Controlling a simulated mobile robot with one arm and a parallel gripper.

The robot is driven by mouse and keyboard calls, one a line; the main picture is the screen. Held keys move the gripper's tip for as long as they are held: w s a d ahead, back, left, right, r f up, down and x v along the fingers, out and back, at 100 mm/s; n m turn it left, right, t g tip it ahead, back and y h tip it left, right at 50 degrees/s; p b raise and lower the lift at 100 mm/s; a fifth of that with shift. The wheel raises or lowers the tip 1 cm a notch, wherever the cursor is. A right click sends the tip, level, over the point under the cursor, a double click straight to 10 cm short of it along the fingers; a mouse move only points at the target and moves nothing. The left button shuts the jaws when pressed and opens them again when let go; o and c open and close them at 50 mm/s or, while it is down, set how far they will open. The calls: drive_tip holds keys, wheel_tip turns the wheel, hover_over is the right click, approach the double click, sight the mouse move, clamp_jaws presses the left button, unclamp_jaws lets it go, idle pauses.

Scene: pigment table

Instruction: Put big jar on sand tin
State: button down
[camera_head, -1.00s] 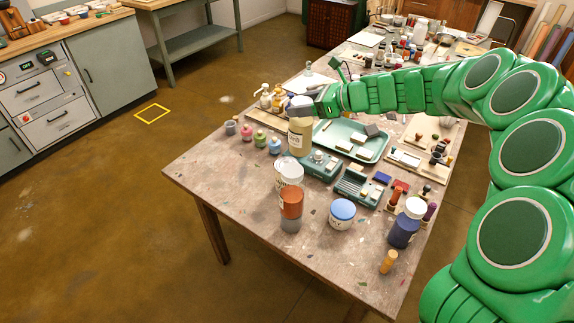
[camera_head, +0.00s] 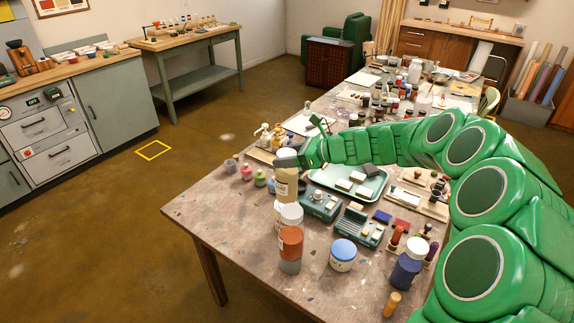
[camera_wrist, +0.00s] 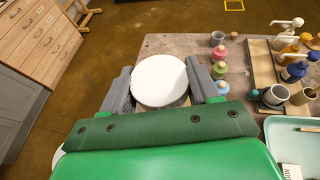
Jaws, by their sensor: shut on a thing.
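My gripper (camera_head: 303,158) is shut on the big jar (camera_head: 284,188), a tall jar with tan contents, a pale label and a white lid. It holds the jar upright, seemingly above the table. In the wrist view the jar's white lid (camera_wrist: 160,81) sits between the two grey fingers. In the head view the jar's bottom overlaps a white-topped container (camera_head: 291,214); I cannot tell whether they touch. An orange container above a grey one (camera_head: 290,252) stands in front. I cannot tell for sure which thing is the sand tin.
A blue-lidded white tub (camera_head: 343,254), a dark blue jar (camera_head: 406,271) and a small wooden cylinder (camera_head: 391,304) stand near the front right. Teal boxes (camera_head: 320,205) and a green tray (camera_head: 370,190) lie behind. Small coloured pots (camera_head: 246,172) stand left. The table's front left is clear.

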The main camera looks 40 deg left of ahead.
drive_tip(key=shift+f, duration=1.55)
drive_tip(key=shift+c, duration=1.2)
unclamp_jaws()
drive_tip(key=v, duration=1.2)
